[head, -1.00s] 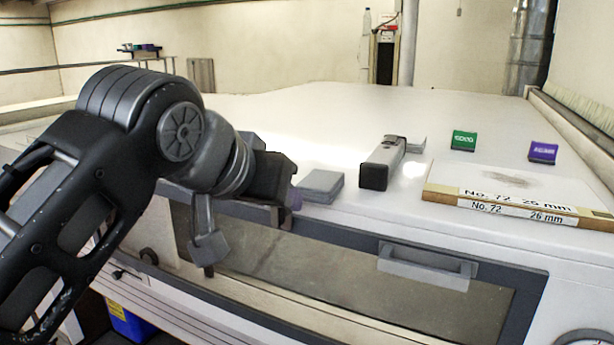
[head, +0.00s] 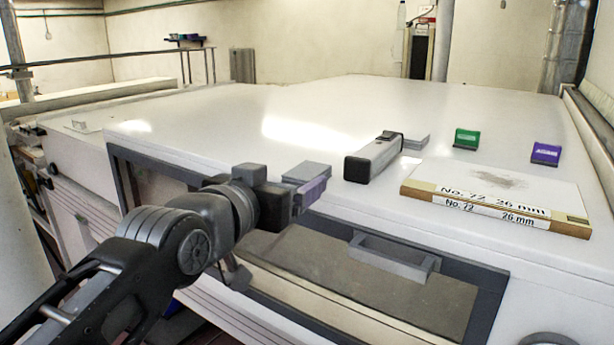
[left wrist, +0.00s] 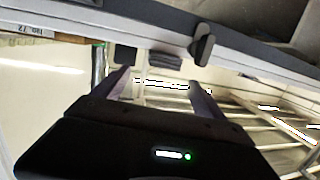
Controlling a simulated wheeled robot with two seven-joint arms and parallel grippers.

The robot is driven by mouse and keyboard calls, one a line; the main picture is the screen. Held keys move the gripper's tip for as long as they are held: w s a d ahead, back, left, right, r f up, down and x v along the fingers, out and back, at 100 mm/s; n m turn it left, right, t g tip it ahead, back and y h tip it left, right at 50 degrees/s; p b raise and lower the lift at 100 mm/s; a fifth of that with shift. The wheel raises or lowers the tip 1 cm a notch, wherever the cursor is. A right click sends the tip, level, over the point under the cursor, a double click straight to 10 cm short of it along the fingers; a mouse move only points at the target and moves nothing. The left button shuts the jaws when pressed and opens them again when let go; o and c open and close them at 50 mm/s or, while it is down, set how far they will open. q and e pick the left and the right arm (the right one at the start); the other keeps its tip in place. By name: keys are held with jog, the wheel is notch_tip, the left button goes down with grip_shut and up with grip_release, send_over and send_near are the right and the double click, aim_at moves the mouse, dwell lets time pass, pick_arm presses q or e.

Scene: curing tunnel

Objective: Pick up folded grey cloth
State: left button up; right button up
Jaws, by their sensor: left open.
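The folded grey cloth (head: 307,171) lies flat on the white top of the machine, close to its front edge. My left gripper (head: 312,191) is at that front edge, just in front of the cloth, and covers part of it in the head view. Its purple fingers are apart with nothing seen between them. In the left wrist view the fingers (left wrist: 158,80) also stand apart, and a dark grey edge that looks like the cloth (left wrist: 166,61) shows beyond them. I cannot tell whether a finger touches the cloth. My right gripper is not in view.
A grey handheld device (head: 374,158) lies right of the cloth, with a small grey stack (head: 416,141) behind it. A labelled board (head: 495,192), a green box (head: 466,139) and a purple box (head: 546,153) are farther right. A handle (head: 392,257) juts from the front panel.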

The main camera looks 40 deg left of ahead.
aim_at(305, 172)
pick_arm(q)
jog(key=shift+p+x, duration=0.4)
jog(key=shift+x, duration=0.7)
jog(key=shift+w, duration=0.25)
jog(key=shift+s, duration=0.1)
jog(key=shift+a, duration=0.1)
jog(key=p+x, duration=0.2)
jog(key=x, duration=0.2)
jog(key=shift+w+a+f, duration=0.1)
jog(key=shift+w+a, duration=0.1)
jog(key=shift+w, duration=0.15)
jog(key=shift+w+f, duration=0.1)
jog(key=shift+w, duration=0.15)
